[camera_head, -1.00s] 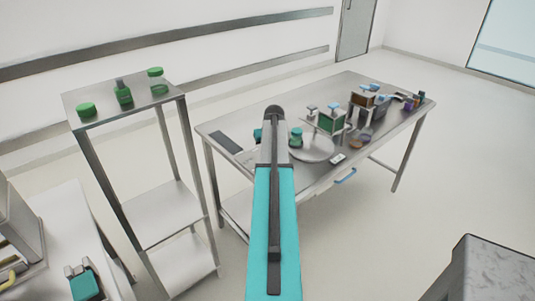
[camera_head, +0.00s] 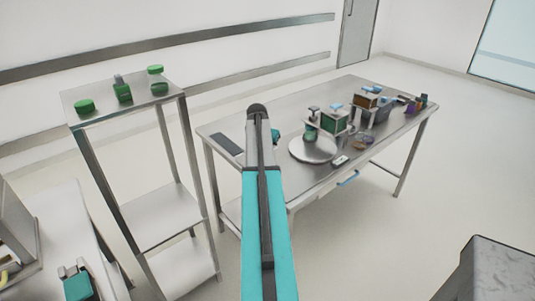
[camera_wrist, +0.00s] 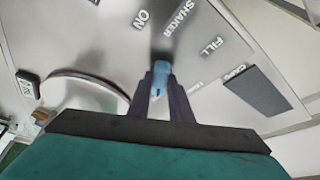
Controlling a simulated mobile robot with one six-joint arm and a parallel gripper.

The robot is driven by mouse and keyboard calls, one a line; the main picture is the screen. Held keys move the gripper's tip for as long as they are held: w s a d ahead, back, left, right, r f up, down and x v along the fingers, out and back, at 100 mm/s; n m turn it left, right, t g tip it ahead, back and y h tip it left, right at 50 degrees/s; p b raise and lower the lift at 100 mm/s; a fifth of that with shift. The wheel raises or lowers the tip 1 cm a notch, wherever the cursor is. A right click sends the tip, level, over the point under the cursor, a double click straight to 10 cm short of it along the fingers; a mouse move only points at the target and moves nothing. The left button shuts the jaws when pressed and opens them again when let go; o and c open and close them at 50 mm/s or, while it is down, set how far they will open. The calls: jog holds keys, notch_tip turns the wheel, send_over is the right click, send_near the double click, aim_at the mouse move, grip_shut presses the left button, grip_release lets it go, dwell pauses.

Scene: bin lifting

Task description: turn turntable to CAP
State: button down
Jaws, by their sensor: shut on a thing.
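The turntable (camera_head: 312,149) is a round grey plate on the steel table. A green jar (camera_head: 310,132) stands at its back edge. In the wrist view, the turntable (camera_wrist: 85,88) is a pale disc left of my gripper (camera_wrist: 160,82). My gripper's dark fingers are closed around a small blue handle (camera_wrist: 160,70). In the head view my arm hides most of the gripper. I cannot tell which label the handle points to.
The steel table (camera_head: 235,132) also carries a dark flat pad (camera_head: 227,144), dispensers (camera_head: 334,121) and small items at the right end. A shelf (camera_head: 105,103) with green containers stands left. A grey block (camera_head: 490,270) is at lower right. Floor between is clear.

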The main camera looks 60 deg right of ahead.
jog(key=shift+m, duration=0.3)
jog(key=c, duration=1.6)
grip_release()
jog(key=shift+r, duration=0.15)
jog(key=shift+w+b+v, duration=0.2)
jog(key=shift+b+v, duration=1.35)
jog(key=shift+v, duration=5.25)
